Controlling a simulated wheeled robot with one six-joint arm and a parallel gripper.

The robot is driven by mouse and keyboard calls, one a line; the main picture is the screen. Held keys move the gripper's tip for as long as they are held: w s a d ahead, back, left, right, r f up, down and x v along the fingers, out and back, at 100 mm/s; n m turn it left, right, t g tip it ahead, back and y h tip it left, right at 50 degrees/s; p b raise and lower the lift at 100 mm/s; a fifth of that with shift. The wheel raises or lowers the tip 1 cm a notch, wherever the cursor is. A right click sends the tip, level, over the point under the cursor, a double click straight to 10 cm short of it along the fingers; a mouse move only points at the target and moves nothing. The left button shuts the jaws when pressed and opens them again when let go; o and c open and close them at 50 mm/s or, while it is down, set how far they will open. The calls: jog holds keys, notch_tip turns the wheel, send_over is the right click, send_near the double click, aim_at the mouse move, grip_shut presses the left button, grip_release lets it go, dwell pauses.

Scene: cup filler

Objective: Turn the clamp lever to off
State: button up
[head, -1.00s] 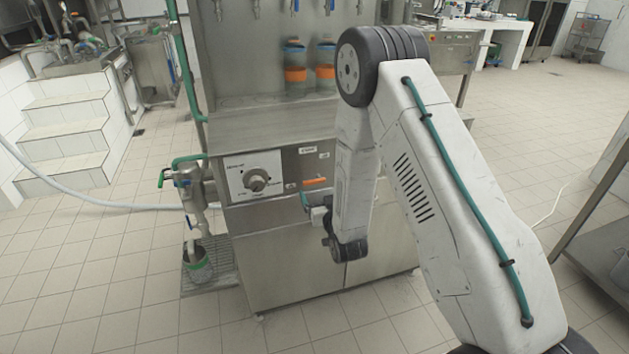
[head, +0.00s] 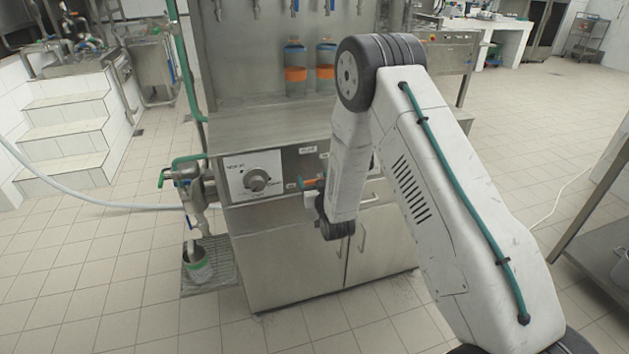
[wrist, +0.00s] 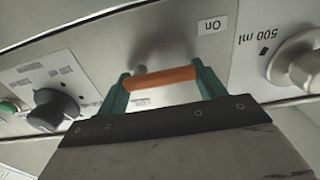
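The clamp lever is an orange-gripped bar (wrist: 162,78) on the steel front panel, also seen in the head view (head: 313,184). Its round hub shows behind it in the wrist view. My gripper (wrist: 163,84) has two teal fingers standing apart, one at each end of the orange bar. The bar spans the gap between them; whether the fingertips touch its ends is not clear. In the head view my gripper (head: 307,197) is at the lever, partly hidden by my wrist. An "On" label (wrist: 212,52) shows upside down beside the lever.
A volume knob (head: 257,180) on a white plate sits left of the lever; its "500 ml" mark (wrist: 264,44) shows in the wrist view. A dark knob (wrist: 53,110) and green button (wrist: 8,107) are on the other side. Cabinet doors (head: 372,250) lie below.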

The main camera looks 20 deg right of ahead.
jog(key=shift+m, duration=0.3)
jog(key=m, duration=0.3)
jog(key=shift+d+r+m, duration=0.25)
jog(key=shift+r+m, duration=0.05)
jog(key=shift+r, duration=0.05)
jog(key=m, duration=0.4)
jog(key=shift+d+r+m, duration=0.3)
jog(key=shift+d, duration=0.05)
jog(key=m, duration=0.4)
jog(key=shift+d+r, duration=0.15)
jog(key=shift+d, duration=0.25)
jog(key=shift+d+m, duration=0.25)
jog(key=shift+m, duration=1)
jog(key=shift+d+m, duration=0.25)
jog(key=shift+m, duration=1)
jog(key=o, duration=1)
